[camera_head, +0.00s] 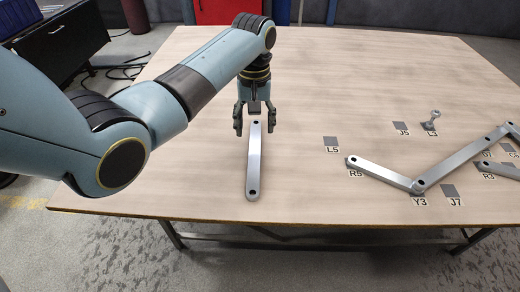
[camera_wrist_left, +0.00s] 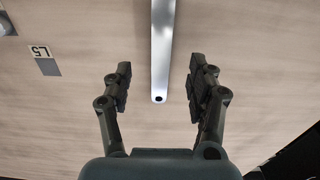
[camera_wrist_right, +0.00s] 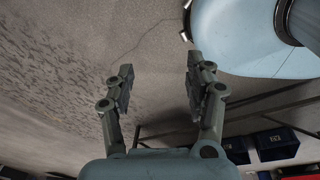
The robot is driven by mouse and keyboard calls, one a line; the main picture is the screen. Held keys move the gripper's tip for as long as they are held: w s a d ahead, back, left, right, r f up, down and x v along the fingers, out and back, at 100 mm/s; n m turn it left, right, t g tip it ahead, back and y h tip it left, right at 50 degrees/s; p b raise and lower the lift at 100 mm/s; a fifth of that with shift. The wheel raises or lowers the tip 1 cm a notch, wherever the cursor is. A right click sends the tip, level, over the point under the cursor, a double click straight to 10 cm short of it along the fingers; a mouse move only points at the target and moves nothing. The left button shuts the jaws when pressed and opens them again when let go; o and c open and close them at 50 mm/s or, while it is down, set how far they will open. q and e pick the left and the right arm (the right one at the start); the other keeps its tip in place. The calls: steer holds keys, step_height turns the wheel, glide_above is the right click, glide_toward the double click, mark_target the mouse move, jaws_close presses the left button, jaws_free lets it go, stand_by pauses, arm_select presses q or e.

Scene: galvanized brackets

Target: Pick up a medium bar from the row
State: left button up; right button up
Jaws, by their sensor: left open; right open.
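A grey metal bar (camera_head: 254,165) with a hole at each end lies alone on the table, its long side running toward the front edge. My left gripper (camera_head: 254,122) is open above the far end of this bar. In the left wrist view the bar (camera_wrist_left: 162,50) runs up from between the open fingers of my left gripper (camera_wrist_left: 160,85), with its holed end between them and no contact seen. My right gripper (camera_wrist_right: 160,82) shows only in the right wrist view. It is open and empty, with floor behind it.
Joined bars (camera_head: 455,160) lie at the table's right, near printed labels and dark square markers. A small eye-ended part (camera_head: 432,121) stands near label L3. The wooden table (camera_head: 200,180) is clear around the lone bar. A dark cabinet (camera_head: 60,40) stands behind at left.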

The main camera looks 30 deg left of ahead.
mark_target(255, 153)
arm_select(q)
step_height(255, 153, down, 3)
steer(key=shift+s+f+b, duration=0.15)
steer(key=shift+f+b, duration=0.05)
steer(key=shift+b, duration=0.1)
steer(key=shift+f, duration=0.4)
steer(key=f, duration=0.2)
steer(key=f+b, duration=0.1)
steer(key=f, duration=0.1)
steer(key=shift+s+d+f, duration=0.1)
steer(key=shift+s+f, duration=0.1)
arm_select(e)
steer(key=shift+s+a+f, duration=0.2)
steer(key=shift+s+f, duration=0.45)
steer(key=shift+f, duration=0.35)
arm_select(q)
steer(key=shift+c, duration=0.2)
jaws_close()
arm_select(e)
steer(key=shift+s+d, duration=0.2)
